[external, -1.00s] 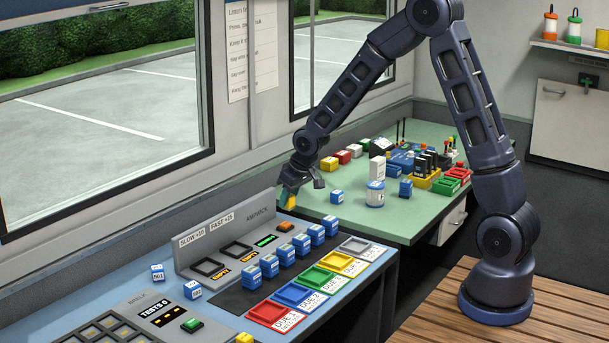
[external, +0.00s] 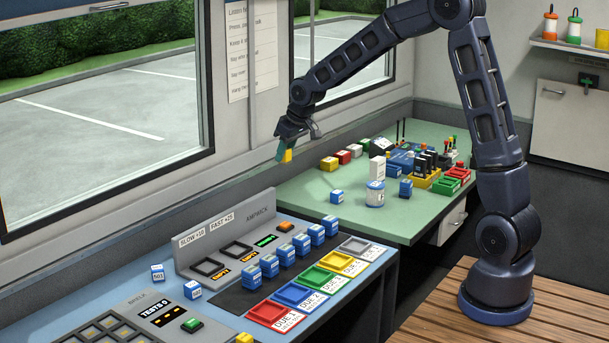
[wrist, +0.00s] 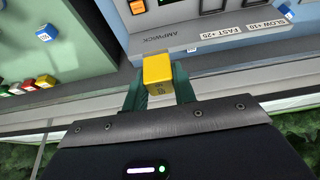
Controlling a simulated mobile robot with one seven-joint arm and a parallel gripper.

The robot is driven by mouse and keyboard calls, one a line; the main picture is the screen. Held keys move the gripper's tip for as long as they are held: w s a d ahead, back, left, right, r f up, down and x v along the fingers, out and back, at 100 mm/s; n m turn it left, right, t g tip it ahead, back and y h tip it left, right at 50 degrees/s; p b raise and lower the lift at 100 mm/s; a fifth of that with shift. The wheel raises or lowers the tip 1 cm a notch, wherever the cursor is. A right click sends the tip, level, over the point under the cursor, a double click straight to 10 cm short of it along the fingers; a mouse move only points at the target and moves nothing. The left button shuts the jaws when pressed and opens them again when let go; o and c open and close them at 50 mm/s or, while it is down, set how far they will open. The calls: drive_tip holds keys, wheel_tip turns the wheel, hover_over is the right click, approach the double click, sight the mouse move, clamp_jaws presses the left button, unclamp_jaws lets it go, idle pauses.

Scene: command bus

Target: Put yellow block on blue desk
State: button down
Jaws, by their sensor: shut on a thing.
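My gripper (external: 285,150) is shut on a yellow block (external: 287,156). It holds the block in the air near the window wall, above the back of the desks. In the wrist view the yellow block (wrist: 158,70) sits between the two green fingertips (wrist: 158,88), with dark marks on its near face. The blue desk (external: 120,277) is at the front left and carries grey consoles. It shows as a pale strip beside the grey AMPWICK panel in the wrist view.
The AMPWICK console (external: 225,235) has a raised back panel, several blue-and-white blocks and a row of coloured trays (external: 320,279). Bare blue surface shows left of the console.

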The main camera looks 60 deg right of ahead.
drive_tip(key=w+d, duration=0.4)
drive_tip(key=d, duration=0.6)
drive_tip(key=w+d, duration=0.4)
drive_tip(key=d, duration=0.5)
drive_tip(key=w+d, duration=0.4)
drive_tip(key=d, duration=0.6)
drive_tip(key=s+d, duration=0.4)
drive_tip(key=d, duration=1.3)
drive_tip(key=s+d, duration=0.3)
drive_tip(key=d, duration=1.4)
drive_tip(key=f, duration=2)
drive_tip(key=shift+a+f, duration=0.15)
drive_tip(key=shift+a, duration=0.25)
drive_tip(key=shift+f, duration=2.55)
drive_tip(key=shift+f, duration=0.1)
drive_tip(key=c, duration=1.1)
unclamp_jaws()
